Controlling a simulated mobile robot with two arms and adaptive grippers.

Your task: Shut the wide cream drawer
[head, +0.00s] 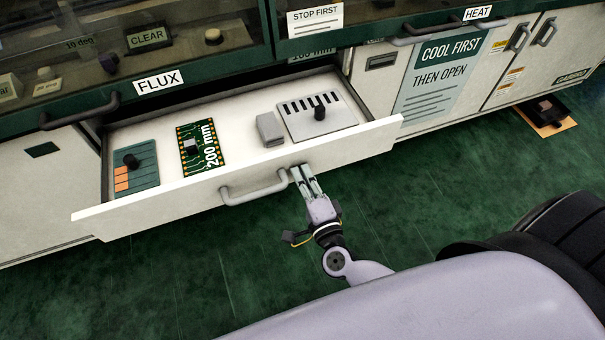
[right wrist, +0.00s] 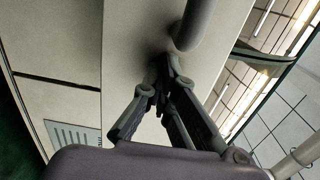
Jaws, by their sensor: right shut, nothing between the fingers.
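The wide cream drawer (head: 240,174) is pulled out of the cabinet under the FLUX label in the head view. A grey bar handle (head: 255,191) is on its front. My right gripper (head: 299,170) is shut and empty, with its fingertips at the drawer front just right of the handle. In the right wrist view the shut fingertips (right wrist: 165,65) are close to the cream drawer front (right wrist: 135,35), beside the grey handle (right wrist: 192,25). I cannot tell whether they touch it. My left gripper is not in view.
In the drawer are a green board marked 200 mm (head: 203,148), a teal panel (head: 136,168), a grey block (head: 270,129) and a slotted plate (head: 317,116). A cabinet with a COOL FIRST sign (head: 440,70) stands to the right. The green floor (head: 230,270) in front is clear.

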